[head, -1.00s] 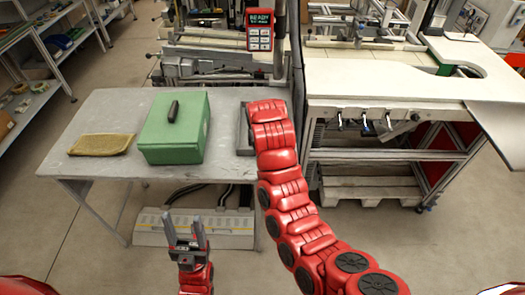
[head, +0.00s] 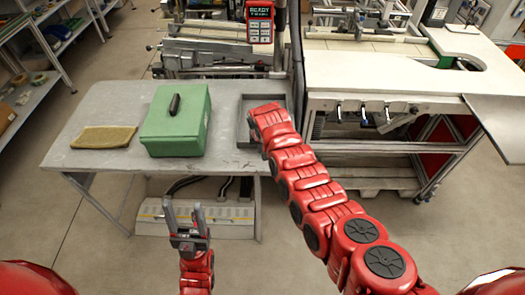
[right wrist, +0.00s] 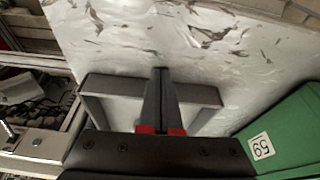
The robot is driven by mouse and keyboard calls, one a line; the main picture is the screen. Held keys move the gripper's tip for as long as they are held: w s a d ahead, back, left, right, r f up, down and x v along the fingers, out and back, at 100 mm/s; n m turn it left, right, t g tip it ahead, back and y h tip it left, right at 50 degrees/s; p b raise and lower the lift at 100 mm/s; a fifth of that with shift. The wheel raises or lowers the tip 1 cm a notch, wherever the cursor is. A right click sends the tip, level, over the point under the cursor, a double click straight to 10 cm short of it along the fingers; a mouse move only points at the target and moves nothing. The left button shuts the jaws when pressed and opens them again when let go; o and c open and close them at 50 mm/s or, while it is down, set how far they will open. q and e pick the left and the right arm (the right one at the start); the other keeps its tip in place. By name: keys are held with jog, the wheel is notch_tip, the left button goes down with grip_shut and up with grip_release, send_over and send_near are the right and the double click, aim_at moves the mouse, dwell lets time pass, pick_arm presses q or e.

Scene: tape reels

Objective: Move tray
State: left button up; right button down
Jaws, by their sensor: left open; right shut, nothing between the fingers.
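The dark grey tray (head: 243,122) lies on the grey table, right of the green case, partly hidden by my right arm. The tray also shows in the right wrist view (right wrist: 98,84), its frame-like rim passing behind my fingers. My right gripper (right wrist: 161,72) is shut and empty, its fingers over the tray; I cannot tell whether they touch it. In the head view my own arm hides this gripper. My left gripper (head: 186,206) is open and empty, with its fingers pointing up in front of the table's front edge.
The green case (head: 175,122) stands left of the tray and shows at the right of the wrist view (right wrist: 290,130). A tan mat (head: 103,137) lies at the table's left. A white workbench (head: 385,75) stands to the right. Bare table (head: 95,110) lies around the mat.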

jog(key=shift+w, duration=0.4)
jog(key=shift+w, duration=0.1)
